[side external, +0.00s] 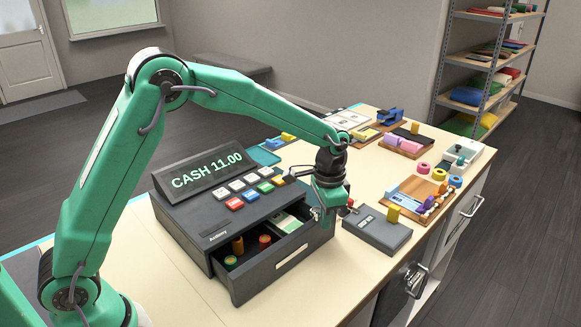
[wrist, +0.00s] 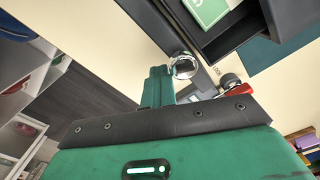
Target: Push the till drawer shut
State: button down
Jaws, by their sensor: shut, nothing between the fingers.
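The till (side external: 225,195) is a dark box with coloured keys and a display that reads "CASH 11.00". Its drawer (side external: 291,262) stands open toward the front right, with coins and a banknote inside. My gripper (side external: 325,222) is shut and empty at the right end of the drawer, close to its front corner. I cannot tell whether it touches the drawer. In the wrist view, my gripper's shut fingers (wrist: 160,85) point toward the drawer's dark edge (wrist: 240,28), and a green note (wrist: 207,10) shows inside.
A dark card terminal (side external: 377,232) with a yellow block on it sits just right of my gripper. Trays with coloured rolls and small tools fill the right part of the counter. The counter (side external: 170,290) is clear at the front left.

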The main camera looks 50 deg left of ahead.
jog(key=shift+a, duration=4)
jog(key=shift+d, duration=0.1)
jog(key=shift+r, duration=0.15)
jog(key=shift+d+r, duration=0.1)
jog(key=shift+r, duration=0.1)
notch_tip(320, 180, up, 7)
jog(key=d, duration=0.1)
jog(key=shift+d+r, duration=0.15)
jog(key=shift+d, duration=0.05)
jog(key=shift+s+r, duration=0.1)
